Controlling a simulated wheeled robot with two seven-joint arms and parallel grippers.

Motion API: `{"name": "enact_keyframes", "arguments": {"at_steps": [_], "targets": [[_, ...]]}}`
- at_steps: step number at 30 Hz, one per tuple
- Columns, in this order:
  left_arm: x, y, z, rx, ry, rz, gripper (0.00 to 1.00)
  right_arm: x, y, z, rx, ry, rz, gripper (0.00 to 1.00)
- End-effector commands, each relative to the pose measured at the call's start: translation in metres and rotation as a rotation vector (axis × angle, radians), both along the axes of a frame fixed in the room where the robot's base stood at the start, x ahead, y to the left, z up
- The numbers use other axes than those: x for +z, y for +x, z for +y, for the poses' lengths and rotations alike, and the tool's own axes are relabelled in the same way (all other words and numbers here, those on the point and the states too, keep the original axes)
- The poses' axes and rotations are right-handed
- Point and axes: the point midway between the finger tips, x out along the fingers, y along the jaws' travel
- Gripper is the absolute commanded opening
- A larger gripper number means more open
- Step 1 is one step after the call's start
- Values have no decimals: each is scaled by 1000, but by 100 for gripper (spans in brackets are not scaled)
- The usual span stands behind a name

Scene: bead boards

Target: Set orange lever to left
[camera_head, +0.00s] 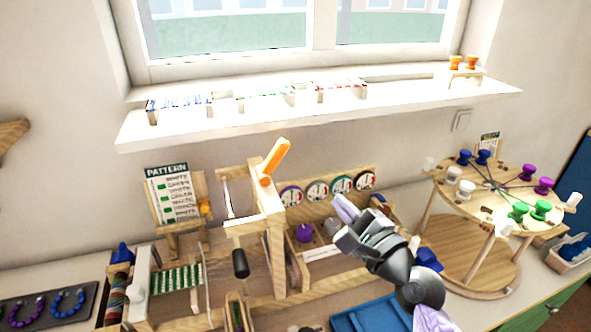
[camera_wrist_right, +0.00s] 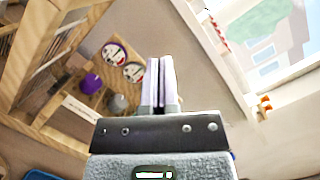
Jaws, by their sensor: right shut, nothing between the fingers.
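The orange lever (camera_head: 273,161) is fixed near the top of a wooden post (camera_head: 272,235) in the middle of the head view. It is tilted, its free end pointing up and to the right. My right gripper (camera_head: 344,207) is to the right of the lever and lower in the picture, apart from it. In the right wrist view the gripper's fingers (camera_wrist_right: 159,82) are together with nothing between them. The orange lever does not show in that view. My left gripper is not in view.
Behind my right gripper stands a wooden panel with several dials (camera_head: 317,191). A purple knob (camera_head: 305,232) sits below them. A round wooden stand (camera_head: 500,191) with coloured spools is at the right. A white window shelf (camera_head: 400,99) runs above. A pattern card (camera_head: 172,193) stands left.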

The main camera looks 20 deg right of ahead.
Motion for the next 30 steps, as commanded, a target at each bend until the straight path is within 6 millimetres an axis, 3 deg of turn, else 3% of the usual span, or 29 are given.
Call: {"name": "enact_keyframes", "arguments": {"at_steps": [13, 26, 30], "targets": [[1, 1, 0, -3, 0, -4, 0, 5, 9, -1, -6, 37, -9, 0], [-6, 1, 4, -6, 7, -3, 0, 16, 96, 20, -4, 37, -8, 0], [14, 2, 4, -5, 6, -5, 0, 35, 97, 39, -3, 37, -8, 0]]}}
